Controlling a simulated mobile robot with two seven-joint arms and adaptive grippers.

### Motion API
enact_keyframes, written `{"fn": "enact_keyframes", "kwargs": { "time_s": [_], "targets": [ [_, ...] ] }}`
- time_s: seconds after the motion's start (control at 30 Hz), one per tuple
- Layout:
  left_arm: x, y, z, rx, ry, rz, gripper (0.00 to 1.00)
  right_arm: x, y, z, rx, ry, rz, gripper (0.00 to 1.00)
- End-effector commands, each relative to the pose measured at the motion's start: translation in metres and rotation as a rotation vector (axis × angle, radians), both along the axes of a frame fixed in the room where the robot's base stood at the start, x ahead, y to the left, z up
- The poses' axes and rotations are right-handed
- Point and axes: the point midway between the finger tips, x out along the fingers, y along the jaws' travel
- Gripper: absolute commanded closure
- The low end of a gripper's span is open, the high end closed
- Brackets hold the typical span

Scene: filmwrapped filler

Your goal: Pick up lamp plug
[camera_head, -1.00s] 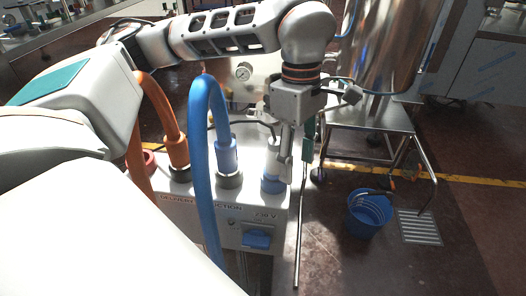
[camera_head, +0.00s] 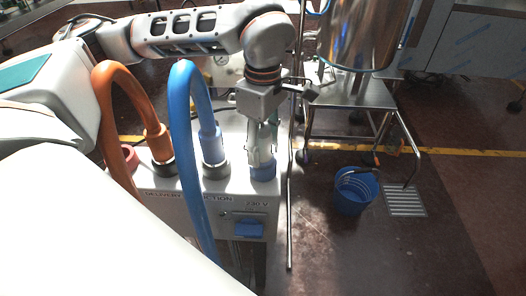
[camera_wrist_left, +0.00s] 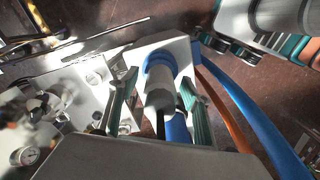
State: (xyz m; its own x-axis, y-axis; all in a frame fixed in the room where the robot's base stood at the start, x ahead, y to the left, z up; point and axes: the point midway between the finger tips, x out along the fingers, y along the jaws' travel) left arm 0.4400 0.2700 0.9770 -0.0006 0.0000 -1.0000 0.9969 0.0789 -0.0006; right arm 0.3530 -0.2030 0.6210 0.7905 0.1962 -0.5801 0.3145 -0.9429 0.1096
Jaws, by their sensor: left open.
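The lamp plug (camera_wrist_left: 158,92), a pale grey body with a dark cable, sits at a blue collar (camera_wrist_left: 160,58) in the left wrist view. In the head view the blue collar (camera_head: 263,171) is at the right end of the machine's top, and the gripper mostly hides the plug. My left gripper (camera_head: 262,150) points down over it. In the left wrist view its green-padded fingers (camera_wrist_left: 158,105) stand apart, one on each side of the plug, with gaps visible. My right gripper is not in view.
A thick blue hose (camera_head: 181,110) and an orange hose (camera_head: 115,85) rise from the machine beside the plug. A blue bucket (camera_head: 352,200) stands on the floor at right. A steel stand (camera_head: 360,95) with a tank is behind it.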

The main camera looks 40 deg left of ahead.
Motion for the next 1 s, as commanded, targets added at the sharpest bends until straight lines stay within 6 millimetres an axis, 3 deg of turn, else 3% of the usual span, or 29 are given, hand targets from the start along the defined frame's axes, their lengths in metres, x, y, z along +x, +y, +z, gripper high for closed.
{"fn": "enact_keyframes", "kwargs": {
  "time_s": [0.3,0.5,0.83,1.0],
  "targets": [
    [0.000,0.000,-0.006,0.000,-0.001,0.001,0.52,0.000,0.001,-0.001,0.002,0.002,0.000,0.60],
    [0.000,0.000,-0.005,0.000,-0.001,0.001,1.00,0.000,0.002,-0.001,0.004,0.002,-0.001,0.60],
    [0.000,0.000,-0.004,-0.001,-0.002,0.001,1.00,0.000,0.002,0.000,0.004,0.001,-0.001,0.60],
    [0.001,0.000,0.008,-0.001,-0.004,0.000,1.00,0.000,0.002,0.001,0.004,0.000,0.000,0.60]
  ]
}}
